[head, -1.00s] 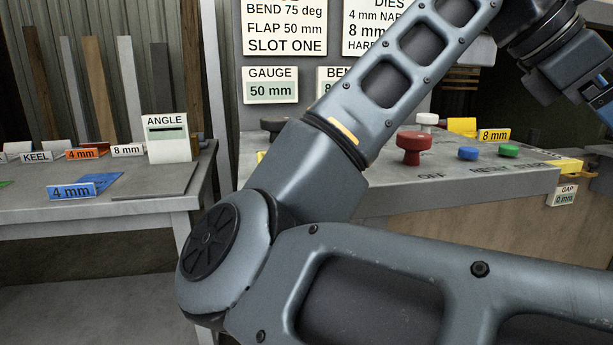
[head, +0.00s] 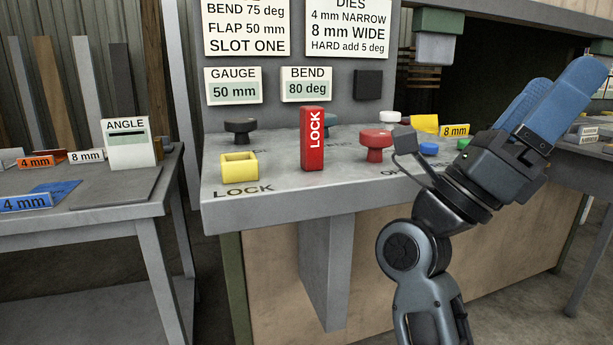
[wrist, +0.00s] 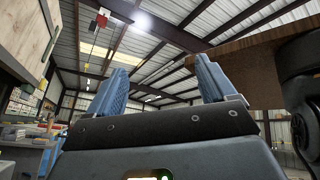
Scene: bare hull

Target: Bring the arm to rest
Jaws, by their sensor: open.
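My gripper (head: 570,95) is at the right of the head view, raised in front of the bench's right part, with its blue fingers pointing up and to the right. In the wrist view the two blue fingers (wrist: 160,85) stand apart with nothing between them, and the roof shows beyond. My arm is folded upward from the bottom of the head view. It hides part of the bench's front edge and some of the controls behind it.
The grey bench (head: 285,205) carries a red LOCK block (head: 314,140), a yellow open box (head: 239,168), a red knob (head: 375,143) and a black knob (head: 240,128). A side table (head: 85,225) stands left with an ANGLE gauge (head: 130,146). Floor in front is clear.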

